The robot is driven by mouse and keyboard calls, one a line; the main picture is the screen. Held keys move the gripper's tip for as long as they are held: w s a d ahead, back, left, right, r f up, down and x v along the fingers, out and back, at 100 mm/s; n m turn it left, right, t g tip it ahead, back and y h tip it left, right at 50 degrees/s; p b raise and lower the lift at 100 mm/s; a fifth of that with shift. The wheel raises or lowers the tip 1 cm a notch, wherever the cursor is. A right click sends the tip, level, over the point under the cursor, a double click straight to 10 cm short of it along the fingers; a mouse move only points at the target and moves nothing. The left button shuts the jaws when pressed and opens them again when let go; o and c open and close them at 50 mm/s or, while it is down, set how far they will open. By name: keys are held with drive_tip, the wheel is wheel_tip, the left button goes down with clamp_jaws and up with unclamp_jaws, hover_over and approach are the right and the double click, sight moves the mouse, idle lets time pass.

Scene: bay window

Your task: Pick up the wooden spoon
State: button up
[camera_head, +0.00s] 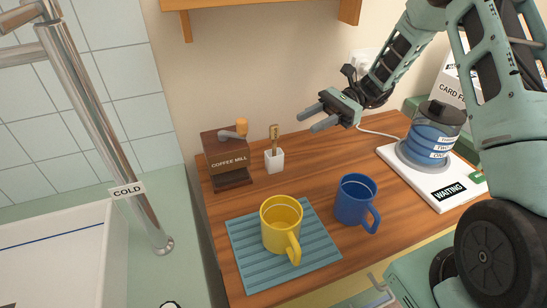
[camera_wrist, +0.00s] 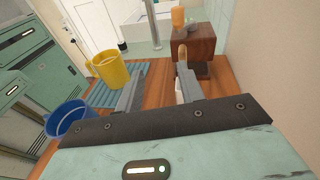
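The wooden spoon (camera_head: 274,133) stands upright in a small white holder (camera_head: 275,160) on the wooden counter, beside the coffee mill. My gripper (camera_head: 305,120) is open and empty, to the right of the spoon in the head view and apart from it. In the wrist view, the spoon's top (camera_wrist: 182,51) shows just beyond the right fingertip of my gripper (camera_wrist: 161,70). That finger hides most of the spoon's lower part and the holder.
The brown coffee mill (camera_head: 226,160) stands left of the holder. A yellow mug (camera_head: 281,226) sits on a blue ribbed mat (camera_head: 243,246), with a blue mug (camera_head: 354,200) beside it. Stacked blue containers (camera_head: 431,138) stand on a white board (camera_head: 398,160) at right. A shelf (camera_head: 265,4) hangs above.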

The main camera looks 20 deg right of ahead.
sight(274, 148)
drive_tip(key=w+d+f+m+t+y, duration=0.2)
drive_tip(key=d+f+m+t, duration=0.1)
drive_tip(key=d, duration=0.3)
drive_tip(key=a, duration=1.7)
drive_tip(key=shift+r, duration=0.3)
drive_tip(key=shift+w, duration=0.1)
clamp_jaws()
